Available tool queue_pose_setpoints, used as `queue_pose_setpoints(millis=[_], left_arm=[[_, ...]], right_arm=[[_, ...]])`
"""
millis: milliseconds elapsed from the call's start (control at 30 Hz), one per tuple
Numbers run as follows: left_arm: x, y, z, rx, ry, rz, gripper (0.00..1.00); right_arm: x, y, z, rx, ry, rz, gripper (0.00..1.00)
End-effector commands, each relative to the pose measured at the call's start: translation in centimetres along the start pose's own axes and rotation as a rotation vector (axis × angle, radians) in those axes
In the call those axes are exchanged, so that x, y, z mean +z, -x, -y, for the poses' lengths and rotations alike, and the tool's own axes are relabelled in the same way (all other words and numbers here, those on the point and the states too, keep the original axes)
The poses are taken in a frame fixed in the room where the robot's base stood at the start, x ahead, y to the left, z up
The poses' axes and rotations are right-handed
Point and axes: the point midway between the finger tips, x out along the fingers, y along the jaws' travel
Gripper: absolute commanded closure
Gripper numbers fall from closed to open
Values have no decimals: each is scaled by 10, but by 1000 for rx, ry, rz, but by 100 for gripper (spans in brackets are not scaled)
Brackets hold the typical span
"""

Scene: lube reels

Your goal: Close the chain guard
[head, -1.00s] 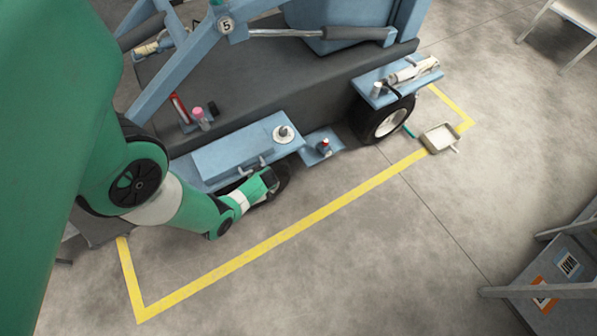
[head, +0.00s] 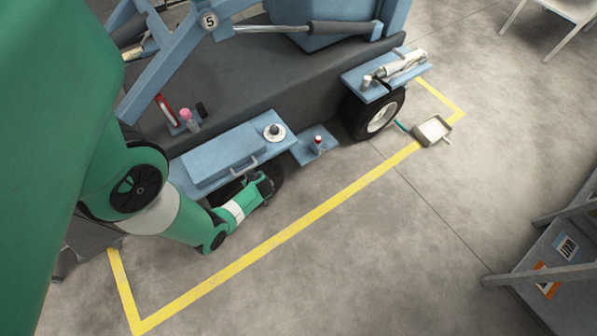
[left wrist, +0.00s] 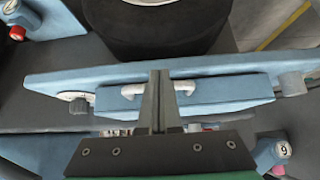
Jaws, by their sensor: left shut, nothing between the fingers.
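The chain guard (head: 215,158) looks to be the long blue cover with a light bar handle (head: 240,170) on the blue shelf low on the machine's side. In the left wrist view, the guard (left wrist: 225,92) is a blue block with a white handle (left wrist: 185,87). My left gripper (head: 268,184) is just outside the handle side of the guard, low near the dark wheel. In the left wrist view, the shut, empty fingers (left wrist: 160,76) cross in front of the handle's middle. I cannot tell whether they touch it. My right gripper is not in view.
A round knob (head: 274,131) sits at the shelf's right end. Beside it, a small ledge holds a red-topped fitting (head: 318,142). A wheel (head: 380,117) and a tray (head: 432,130) are farther right. Floor beyond the yellow line (head: 320,210) is open.

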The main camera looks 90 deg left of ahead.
Motion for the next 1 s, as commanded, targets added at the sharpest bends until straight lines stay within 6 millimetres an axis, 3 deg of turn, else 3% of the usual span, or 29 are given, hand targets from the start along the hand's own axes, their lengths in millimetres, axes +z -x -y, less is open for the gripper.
queue_pose_setpoints(millis=[167,200,300,633,1000], left_arm=[[-20,36,6,-9,8,1,100],[-4,34,4,-7,-1,4,100],[16,40,3,-6,-2,2,100],[67,55,2,-5,1,1,100],[83,61,3,-8,11,0,100]], right_arm=[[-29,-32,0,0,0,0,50],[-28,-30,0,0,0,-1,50],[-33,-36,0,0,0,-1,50],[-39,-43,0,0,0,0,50],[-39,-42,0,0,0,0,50]])
